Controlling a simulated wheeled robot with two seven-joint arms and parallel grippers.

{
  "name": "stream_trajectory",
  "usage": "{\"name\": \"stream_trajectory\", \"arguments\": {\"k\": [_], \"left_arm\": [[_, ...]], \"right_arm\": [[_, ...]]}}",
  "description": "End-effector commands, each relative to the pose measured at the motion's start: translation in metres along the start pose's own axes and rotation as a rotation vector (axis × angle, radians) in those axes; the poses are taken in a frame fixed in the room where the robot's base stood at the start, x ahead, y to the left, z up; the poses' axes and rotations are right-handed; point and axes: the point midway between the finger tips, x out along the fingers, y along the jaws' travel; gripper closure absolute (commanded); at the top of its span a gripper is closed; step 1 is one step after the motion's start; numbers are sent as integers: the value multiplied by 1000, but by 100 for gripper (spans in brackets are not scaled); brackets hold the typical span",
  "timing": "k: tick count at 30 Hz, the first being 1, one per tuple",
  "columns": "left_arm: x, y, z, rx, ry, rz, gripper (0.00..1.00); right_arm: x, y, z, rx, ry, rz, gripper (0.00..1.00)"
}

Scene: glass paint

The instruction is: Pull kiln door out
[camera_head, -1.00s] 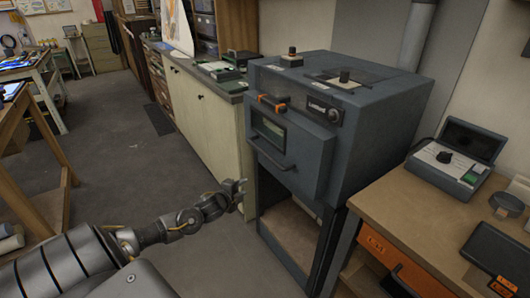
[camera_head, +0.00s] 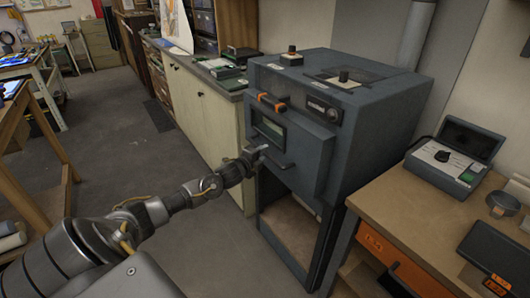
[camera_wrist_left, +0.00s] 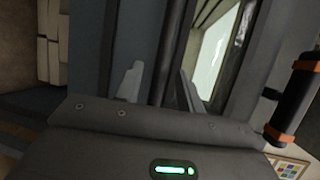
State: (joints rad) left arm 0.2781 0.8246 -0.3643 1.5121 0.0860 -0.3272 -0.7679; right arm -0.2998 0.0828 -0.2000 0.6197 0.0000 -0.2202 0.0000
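The kiln (camera_head: 365,120) is a dark grey-blue box on an open-framed stand. Its front door (camera_head: 290,135) looks closed and has a small window (camera_head: 270,128) with a dark bar handle (camera_head: 275,158) below it. My left gripper (camera_head: 262,152) is at the left end of that bar in the head view. In the left wrist view, the two fingers of my left gripper (camera_wrist_left: 160,85) stand apart, with a dark bar (camera_wrist_left: 166,55) showing between them. I cannot tell whether they touch it. My right gripper is not in view.
A black handle with orange ends (camera_head: 272,103) sits above the window and shows in the left wrist view (camera_wrist_left: 296,98). A cream cabinet (camera_head: 205,120) stands left of the kiln. A wooden workbench (camera_head: 410,215) stands at right.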

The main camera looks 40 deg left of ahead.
Motion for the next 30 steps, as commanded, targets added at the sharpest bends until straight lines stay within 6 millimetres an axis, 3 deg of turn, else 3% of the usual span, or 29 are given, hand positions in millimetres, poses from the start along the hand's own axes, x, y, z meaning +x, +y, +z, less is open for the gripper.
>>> {"name": "stream_trajectory", "arguments": {"k": [6,16,25,30], "left_arm": [[20,0,1,0,-1,1,62],[23,1,0,0,0,1,62],[23,1,0,0,-1,1,100],[23,1,0,0,-1,1,100]], "right_arm": [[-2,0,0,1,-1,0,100],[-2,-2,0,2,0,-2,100],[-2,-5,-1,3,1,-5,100],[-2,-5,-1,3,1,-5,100]]}}
